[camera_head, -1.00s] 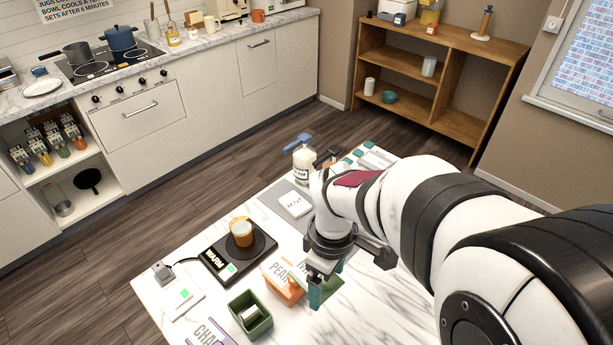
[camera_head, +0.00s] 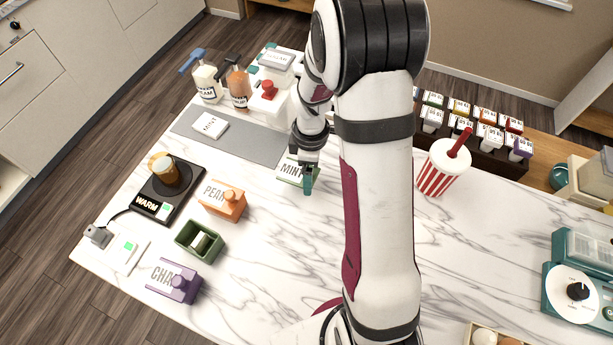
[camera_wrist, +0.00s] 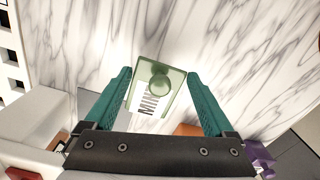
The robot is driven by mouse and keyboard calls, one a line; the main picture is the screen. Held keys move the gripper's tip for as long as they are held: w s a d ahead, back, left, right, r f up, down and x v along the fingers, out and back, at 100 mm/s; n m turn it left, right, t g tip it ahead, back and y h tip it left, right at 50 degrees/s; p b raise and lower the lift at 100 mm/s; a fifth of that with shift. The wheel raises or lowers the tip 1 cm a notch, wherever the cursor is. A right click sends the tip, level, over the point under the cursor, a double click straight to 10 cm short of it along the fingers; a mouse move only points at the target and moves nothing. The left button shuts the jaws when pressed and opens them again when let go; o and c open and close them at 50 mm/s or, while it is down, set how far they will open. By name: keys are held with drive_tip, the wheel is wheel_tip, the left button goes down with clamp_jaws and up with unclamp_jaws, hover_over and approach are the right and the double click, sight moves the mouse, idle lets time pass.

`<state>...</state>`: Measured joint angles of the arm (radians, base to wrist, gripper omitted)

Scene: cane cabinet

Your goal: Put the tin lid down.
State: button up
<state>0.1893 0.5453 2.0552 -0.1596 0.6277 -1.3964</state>
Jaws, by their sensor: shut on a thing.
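The tin lid (camera_head: 291,172) is pale green with a dark MINT label. It is over the marble table (camera_head: 270,290) near the right end of the grey mat; I cannot tell whether it touches the table. In the wrist view the lid (camera_wrist: 147,103), with its round knob, lies between the teal fingertips. My gripper (camera_head: 308,180) is shut on it, and the arm hides part of the area around it. An open green tin (camera_head: 187,236) with a pale block inside stands at the left front.
Orange (camera_head: 232,207) and purple (camera_head: 185,288) tins flank the green tin. A warmer (camera_head: 189,207) holds an amber cup. The grey mat (camera_head: 262,152) carries a white MINT card (camera_head: 210,124). A striped cup (camera_head: 436,182) stands right of my arm. Bare marble lies between the tins and my arm.

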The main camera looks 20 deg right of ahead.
drive_tip(key=f, duration=0.4)
drive_tip(key=shift+w+a+f, duration=0.1)
drive_tip(key=shift+w+a, duration=0.1)
drive_tip(key=shift+f, duration=0.15)
drive_tip(key=o, duration=1.1)
drive_tip(key=shift+c, duration=0.2)
wheel_tip(320, 180, up, 11)
drive_tip(key=shift+r, duration=0.1)
drive_tip(key=s+a+r+m, duration=0.3)
drive_tip(key=s+m, duration=0.3)
drive_tip(key=s, duration=0.1)
drive_tip(key=s+a+r+m+y, duration=0.1)
drive_tip(key=s+a+r+m, duration=0.2)
drive_tip(key=s+m, duration=0.2)
drive_tip(key=s+a+r+m, duration=0.3)
drive_tip(key=s+m, duration=0.3)
drive_tip(key=s, duration=0.4)
drive_tip(key=shift+a+r+m+y, duration=0.3)
drive_tip(key=shift+a+r+y, duration=0.1)
drive_tip(key=shift+r, duration=0.1)
